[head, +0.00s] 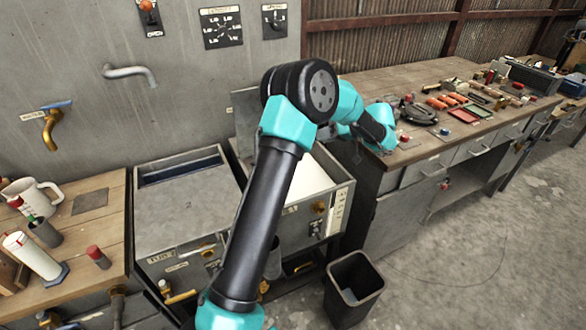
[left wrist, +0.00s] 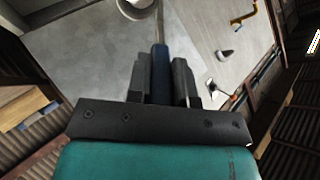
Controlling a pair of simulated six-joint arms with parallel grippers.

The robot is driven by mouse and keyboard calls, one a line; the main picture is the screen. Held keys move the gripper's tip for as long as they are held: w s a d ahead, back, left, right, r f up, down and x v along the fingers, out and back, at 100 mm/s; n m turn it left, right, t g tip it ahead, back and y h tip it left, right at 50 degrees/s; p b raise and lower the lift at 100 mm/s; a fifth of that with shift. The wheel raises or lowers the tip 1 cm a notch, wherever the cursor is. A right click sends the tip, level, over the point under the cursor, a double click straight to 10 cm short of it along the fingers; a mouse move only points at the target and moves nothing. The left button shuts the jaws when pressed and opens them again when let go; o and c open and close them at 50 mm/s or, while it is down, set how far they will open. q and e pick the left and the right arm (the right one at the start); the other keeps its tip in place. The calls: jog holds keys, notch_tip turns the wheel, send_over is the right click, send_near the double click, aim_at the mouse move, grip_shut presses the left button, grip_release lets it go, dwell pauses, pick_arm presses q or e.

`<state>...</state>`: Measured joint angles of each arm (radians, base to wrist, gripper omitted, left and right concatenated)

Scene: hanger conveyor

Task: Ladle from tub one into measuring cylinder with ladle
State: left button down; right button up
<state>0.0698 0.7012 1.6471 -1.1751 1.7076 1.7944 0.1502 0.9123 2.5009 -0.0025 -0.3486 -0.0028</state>
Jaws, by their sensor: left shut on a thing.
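My left gripper (left wrist: 161,84) is shut on a blue handle, which looks like the ladle's (left wrist: 160,62). A white cylinder on a dark foot, likely the measuring cylinder (head: 34,256), stands on the left bench. Two metal tubs, one on the left (head: 185,208) and one on the right (head: 312,178), stand mid-view; their labels are unreadable. My right gripper is out of view.
A white jug (head: 32,196) and a dark cup (head: 45,233) stand on the left bench. A brass tap (head: 50,130) and a grey spout (head: 130,74) stick out of the wall. A black bin (head: 353,288) stands on the floor. The right bench (head: 415,78) holds many small tools.

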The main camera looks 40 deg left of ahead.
pick_arm(q)
jog(key=shift+w+d+f+g+y, duration=0.2)
jog(key=shift+d+f+y, duration=0.15)
jog(key=shift+f, duration=0.3)
jog(key=shift+w+d+f+g+y, duration=0.25)
jog(key=shift+d+f+y, duration=0.15)
jog(key=shift+f, duration=0.25)
jog(key=shift+w+d+f+g+y, duration=0.2)
jog(key=shift+d+f+y, duration=0.15)
jog(key=shift+f, duration=0.3)
dwell(1.2)
jog(key=shift+w+d+f+g+y, duration=0.2)
jog(key=shift+d+f+y, duration=0.15)
jog(key=shift+f, duration=0.45)
jog(key=shift+w+d+f+g+y, duration=0.1)
jog(key=shift+d+f+g+y, duration=0.15)
jog(key=shift+f, duration=0.5)
jog(key=shift+w+d+f+g+y, duration=0.15)
jog(key=shift+d+f+y, duration=0.2)
jog(key=shift+f, duration=0.45)
dwell(1.3)
jog(key=shift+a+r, duration=0.1)
dwell(0.3)
